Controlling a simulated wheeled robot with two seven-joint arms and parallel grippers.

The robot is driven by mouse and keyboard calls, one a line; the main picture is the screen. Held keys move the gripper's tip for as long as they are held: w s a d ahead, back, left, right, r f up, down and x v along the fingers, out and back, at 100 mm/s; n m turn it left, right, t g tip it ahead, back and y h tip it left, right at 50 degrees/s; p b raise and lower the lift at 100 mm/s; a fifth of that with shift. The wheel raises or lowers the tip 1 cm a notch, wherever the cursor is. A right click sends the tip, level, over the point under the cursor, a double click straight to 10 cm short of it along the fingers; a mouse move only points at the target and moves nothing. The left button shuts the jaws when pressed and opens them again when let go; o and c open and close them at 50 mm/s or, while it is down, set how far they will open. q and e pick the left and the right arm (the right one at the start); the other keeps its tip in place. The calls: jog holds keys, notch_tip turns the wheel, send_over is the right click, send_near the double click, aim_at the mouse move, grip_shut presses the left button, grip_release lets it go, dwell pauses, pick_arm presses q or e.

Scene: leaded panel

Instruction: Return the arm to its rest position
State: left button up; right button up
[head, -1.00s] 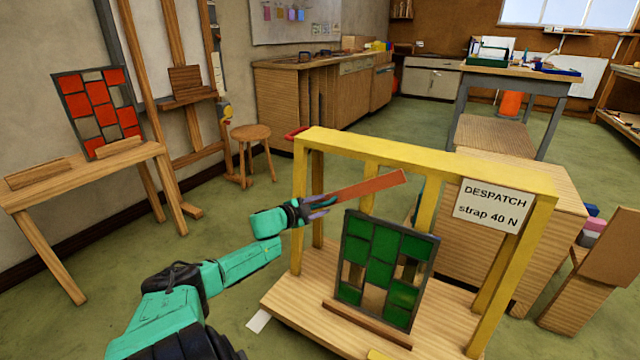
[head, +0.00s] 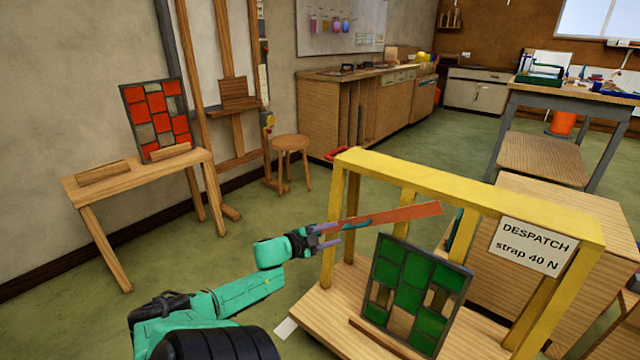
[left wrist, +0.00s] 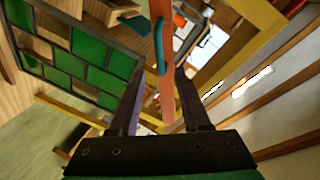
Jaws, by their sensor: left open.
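My left gripper (head: 338,235) is in front of the left post of the yellow despatch frame (head: 460,195). Its two fingers stand apart. A flat orange-brown strap (head: 405,215) runs from the fingers up to the right along the frame. In the left wrist view the strap (left wrist: 167,100) lies between the open fingers, with space on both sides; I cannot tell if it touches either. A teal piece (left wrist: 159,48) sits on the strap. A green leaded panel (head: 412,290) leans upright on the wooden base below the strap. My right gripper is not in view.
A sign (head: 532,246) reading "DESPATCH strap 40 N" hangs on the frame. A red leaded panel (head: 157,117) stands on a wooden bench (head: 135,180) at left. A stool (head: 290,145) stands behind. Green floor between bench and frame is clear.

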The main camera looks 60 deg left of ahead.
pick_arm(q)
jog(key=p+v, duration=0.1)
jog(key=v, duration=0.3)
jog(key=shift+s, duration=0.25)
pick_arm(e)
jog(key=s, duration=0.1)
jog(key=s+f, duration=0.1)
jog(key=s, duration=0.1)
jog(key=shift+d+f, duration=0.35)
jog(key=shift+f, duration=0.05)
